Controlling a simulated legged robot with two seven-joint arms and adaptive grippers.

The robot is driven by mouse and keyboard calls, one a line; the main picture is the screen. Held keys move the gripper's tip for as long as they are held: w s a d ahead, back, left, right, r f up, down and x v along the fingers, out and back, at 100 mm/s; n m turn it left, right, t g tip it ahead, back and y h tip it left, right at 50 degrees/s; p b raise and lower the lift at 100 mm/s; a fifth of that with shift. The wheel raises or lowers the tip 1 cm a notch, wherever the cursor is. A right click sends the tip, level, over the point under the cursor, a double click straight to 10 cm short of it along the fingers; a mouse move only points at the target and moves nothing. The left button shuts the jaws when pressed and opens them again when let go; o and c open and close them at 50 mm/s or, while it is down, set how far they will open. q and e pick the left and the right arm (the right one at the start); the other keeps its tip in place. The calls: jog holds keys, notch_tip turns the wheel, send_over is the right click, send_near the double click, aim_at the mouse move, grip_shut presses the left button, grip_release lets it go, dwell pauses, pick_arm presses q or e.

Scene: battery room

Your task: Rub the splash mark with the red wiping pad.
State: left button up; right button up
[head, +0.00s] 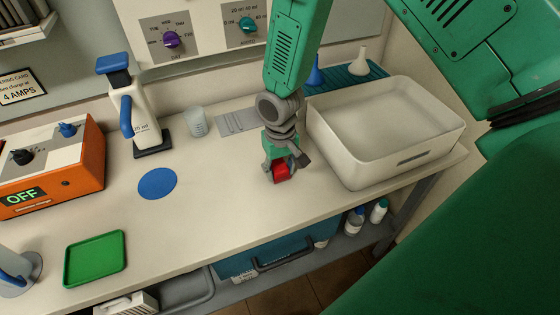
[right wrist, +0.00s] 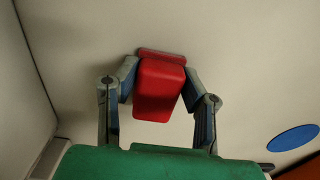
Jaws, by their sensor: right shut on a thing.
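My right gripper (head: 281,168) is shut on the red wiping pad (head: 282,174), over the bench top left of the white basin. The right wrist view shows the red pad (right wrist: 160,88) between the two fingers of this gripper (right wrist: 160,80). I cannot tell whether the pad touches the bench. A flat blue round patch (head: 157,183) lies on the bench to the left of the gripper, apart from the pad. It also shows in the right wrist view (right wrist: 293,138). I make out no other splash mark, and cannot tell if this patch is it. My left gripper is out of view.
A white basin (head: 336,152) stands right of the gripper. Behind are a grey slotted plate (head: 238,123), a clear cup (head: 197,122) and a white pump bottle (head: 140,115). An orange box (head: 85,165) and green tray (head: 95,258) are at left. Bench between patch and gripper is clear.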

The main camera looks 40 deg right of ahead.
jog(key=shift+s, duration=0.15)
jog(key=r+p, duration=0.2)
jog(key=shift+d+r, duration=0.2)
jog(key=shift+r, duration=0.15)
jog(key=r+p, duration=0.1)
jog(key=d+r+p, duration=0.1)
jog(key=shift+r, duration=0.3)
jog(key=shift+a+r+p, duration=0.25)
jog(key=shift+r+p, duration=0.85)
jog(key=shift+p, duration=0.1)
jog(key=shift+a+r, duration=0.1)
jog(key=shift+r, duration=0.15)
jog(key=shift+a, duration=0.1)
jog(key=shift+d, duration=0.3)
